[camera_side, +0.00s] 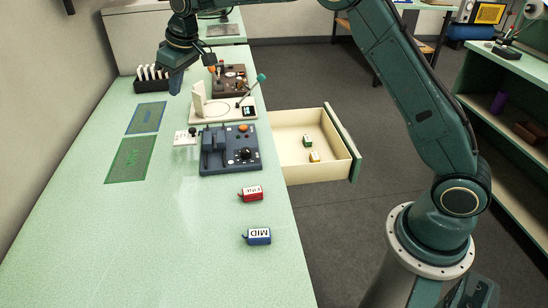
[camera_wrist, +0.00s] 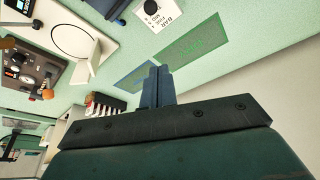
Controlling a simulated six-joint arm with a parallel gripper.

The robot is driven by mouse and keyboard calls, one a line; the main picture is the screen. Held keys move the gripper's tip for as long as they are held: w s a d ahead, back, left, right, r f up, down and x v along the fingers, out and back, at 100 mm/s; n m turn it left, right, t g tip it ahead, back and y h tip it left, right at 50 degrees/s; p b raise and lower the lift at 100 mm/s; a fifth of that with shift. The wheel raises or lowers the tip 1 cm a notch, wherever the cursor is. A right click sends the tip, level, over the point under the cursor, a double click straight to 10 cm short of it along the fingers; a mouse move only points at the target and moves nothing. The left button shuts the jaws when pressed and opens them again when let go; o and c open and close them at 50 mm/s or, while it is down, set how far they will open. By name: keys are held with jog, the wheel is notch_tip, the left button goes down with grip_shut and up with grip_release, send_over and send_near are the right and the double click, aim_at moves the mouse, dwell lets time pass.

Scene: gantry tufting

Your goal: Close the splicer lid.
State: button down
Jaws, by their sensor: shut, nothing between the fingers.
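The splicer looks to be the cream device (camera_side: 235,115) on the green table, with a thin ring and a teal-tipped lever. Its cream lid (camera_side: 199,99) stands up, open, along the left edge. The wrist view shows the device's base (camera_wrist: 65,18) at upper left and the raised lid (camera_wrist: 86,66) beside it. My gripper (camera_side: 175,86) is shut and empty, above the table to the left of the lid and apart from it. The shut fingertips show in the wrist view (camera_wrist: 158,73).
A blue-grey machine (camera_side: 230,150) stands in front of the splicer, a brown one (camera_side: 230,80) behind. A rack (camera_side: 150,77) is at back left. Green and blue mats (camera_side: 130,160) lie left. Red (camera_side: 251,194) and blue (camera_side: 257,236) tags lie in front. An open drawer (camera_side: 317,175) juts right.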

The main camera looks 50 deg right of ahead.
send_over(183, 134)
jog(key=w, duration=0.2)
jog(key=f, duration=0.9)
jog(key=shift+a+f, duration=0.2)
jog(key=shift+a, duration=0.1)
jog(key=shift+s+d+r, duration=0.1)
jog(key=shift+s, duration=0.2)
jog(key=shift+s+d+f, duration=0.15)
jog(key=shift+s, duration=0.35)
jog(key=shift+s+d+f, duration=0.1)
jog(key=shift+s+d, duration=0.1)
jog(key=shift+s, duration=0.35)
jog(key=shift+s+d+f, duration=0.15)
jog(key=shift+s, duration=0.35)
jog(key=shift+s+d, duration=2.95)
jog(key=shift+s, duration=0.05)
jog(key=shift+w, duration=0.1)
